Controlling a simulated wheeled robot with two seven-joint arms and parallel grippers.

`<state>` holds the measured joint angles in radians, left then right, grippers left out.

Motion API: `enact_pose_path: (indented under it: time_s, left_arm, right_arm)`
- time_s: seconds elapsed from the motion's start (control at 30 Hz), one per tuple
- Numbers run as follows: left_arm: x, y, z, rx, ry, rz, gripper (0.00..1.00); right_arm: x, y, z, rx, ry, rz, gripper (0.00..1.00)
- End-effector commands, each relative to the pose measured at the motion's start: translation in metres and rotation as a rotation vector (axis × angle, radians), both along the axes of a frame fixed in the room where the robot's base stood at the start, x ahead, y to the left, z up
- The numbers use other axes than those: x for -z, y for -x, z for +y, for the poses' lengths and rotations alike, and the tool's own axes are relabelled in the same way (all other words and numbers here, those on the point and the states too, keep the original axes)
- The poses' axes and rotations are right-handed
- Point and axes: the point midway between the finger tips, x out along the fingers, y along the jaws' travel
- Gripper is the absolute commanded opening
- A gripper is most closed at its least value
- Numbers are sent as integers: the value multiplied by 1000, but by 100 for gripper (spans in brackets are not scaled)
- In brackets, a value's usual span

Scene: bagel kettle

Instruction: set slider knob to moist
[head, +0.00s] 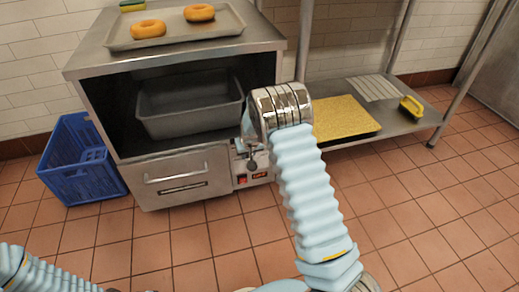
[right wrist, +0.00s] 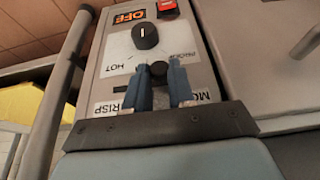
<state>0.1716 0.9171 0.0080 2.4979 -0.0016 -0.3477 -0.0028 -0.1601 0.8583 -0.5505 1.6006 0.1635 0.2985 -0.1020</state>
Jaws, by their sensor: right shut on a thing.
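The slider knob (right wrist: 158,70) is a small dark knob on the grey control panel (right wrist: 110,60), seen close up in the right wrist view. My right gripper (right wrist: 163,76) has its two blue fingers closed around it. Lettering near the fingers reads as a partly hidden "MO..." and "...RISP", so I cannot tell the knob's exact setting. In the head view the panel (head: 251,168) is at the oven's right front, and my right wrist hides part of it and the fingers. My left arm shows only at the lower left; its gripper is out of view.
A round black dial (right wrist: 145,35) and an orange OFF display (right wrist: 129,17) sit near the slider. The oven (head: 185,175) holds a grey pan (head: 190,125), with a bagel tray (head: 175,35) on top. A blue crate (head: 80,165) stands left; a low shelf (head: 395,122) stands right.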

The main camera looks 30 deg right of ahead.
Motion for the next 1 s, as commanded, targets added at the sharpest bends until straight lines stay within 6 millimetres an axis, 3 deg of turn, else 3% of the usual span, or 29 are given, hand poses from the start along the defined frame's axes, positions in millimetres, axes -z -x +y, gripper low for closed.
enact_pose_path:
  time_s: [0.13, 0.43, 0.47, 0.6, 0.87, 1.0]
  left_arm:
    - [-4, 0, 0, 0, -1, -1, 0]
    - [-4, 0, 1, 0, -1, -1, 0]
    - [-4, 0, 1, 0, -1, -1, 0]
    - [-4, 0, 1, 0, -1, -1, 0]
    - [-4, 0, 1, 0, -1, -1, 0]
    - [-6, 0, 1, 0, -1, -1, 0]
  right_arm:
    - [-1, -4, 17, -2, 1, -1, 0]
    - [0, -5, 20, -2, -2, -2, 0]
    - [0, -5, 20, -2, -2, -2, 28]
    - [0, -5, 20, -2, -1, -1, 50]
    - [-1, -4, 18, 0, 0, -1, 50]
    - [-11, -2, 19, 0, 0, -3, 50]
